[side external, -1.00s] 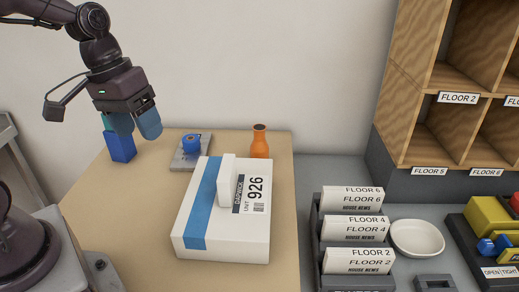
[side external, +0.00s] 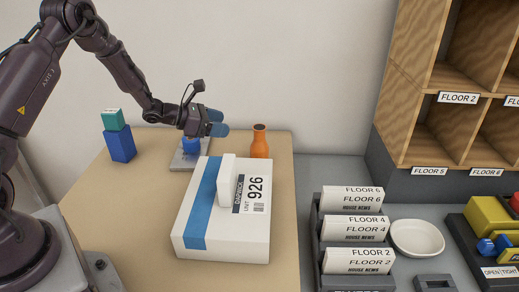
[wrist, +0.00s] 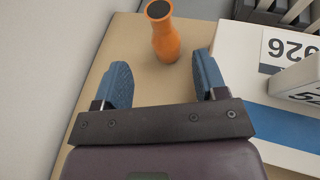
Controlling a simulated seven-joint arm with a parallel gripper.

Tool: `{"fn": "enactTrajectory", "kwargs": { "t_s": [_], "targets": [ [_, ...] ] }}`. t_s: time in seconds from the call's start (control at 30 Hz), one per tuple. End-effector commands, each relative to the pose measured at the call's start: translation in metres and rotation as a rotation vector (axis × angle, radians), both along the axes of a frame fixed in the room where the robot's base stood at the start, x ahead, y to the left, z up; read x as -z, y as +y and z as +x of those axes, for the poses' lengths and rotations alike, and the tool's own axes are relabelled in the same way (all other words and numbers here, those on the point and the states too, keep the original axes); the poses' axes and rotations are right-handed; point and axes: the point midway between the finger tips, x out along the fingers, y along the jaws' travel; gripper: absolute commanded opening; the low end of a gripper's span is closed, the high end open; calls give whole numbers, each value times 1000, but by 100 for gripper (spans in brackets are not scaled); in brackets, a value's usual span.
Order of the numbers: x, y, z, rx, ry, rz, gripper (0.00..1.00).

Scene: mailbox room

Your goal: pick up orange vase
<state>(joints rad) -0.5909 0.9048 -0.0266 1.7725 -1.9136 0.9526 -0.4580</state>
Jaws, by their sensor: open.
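The orange vase (side external: 259,141) stands upright on the tan table (side external: 130,220), near its back right edge, behind the white parcel. My gripper (side external: 217,122) is to the left of the vase, pointing right towards it at about the height of its neck. In the wrist view the vase (wrist: 164,36) is ahead of the fingertips, roughly between their lines. The blue fingers (wrist: 163,75) are spread wide with nothing between them. The gripper is apart from the vase.
A white parcel (side external: 185,243) with a blue stripe and a small white box (side external: 227,180) on it lies in front of the vase. A blue object (side external: 190,146) on a grey plate is below my gripper. Blue and teal blocks (side external: 121,146) are stacked at left. The wall is close behind.

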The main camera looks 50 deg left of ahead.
Motion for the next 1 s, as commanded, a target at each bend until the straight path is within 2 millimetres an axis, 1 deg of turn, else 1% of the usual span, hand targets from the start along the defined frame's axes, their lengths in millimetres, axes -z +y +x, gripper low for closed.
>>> {"fn": "enactTrajectory", "kwargs": {
  "t_s": [0.07,0.33,0.4,0.6,0.8,0.9,1.0],
  "targets": [
    [4,-5,8,2,6,-9,66],
    [23,-25,49,7,6,-5,66],
    [27,-27,56,4,7,-6,66],
    [31,-33,67,5,6,-6,66],
    [41,-43,93,8,6,-4,66],
    [46,-47,103,6,7,-4,66],
    [47,-49,107,5,6,-4,66]
  ]
}}
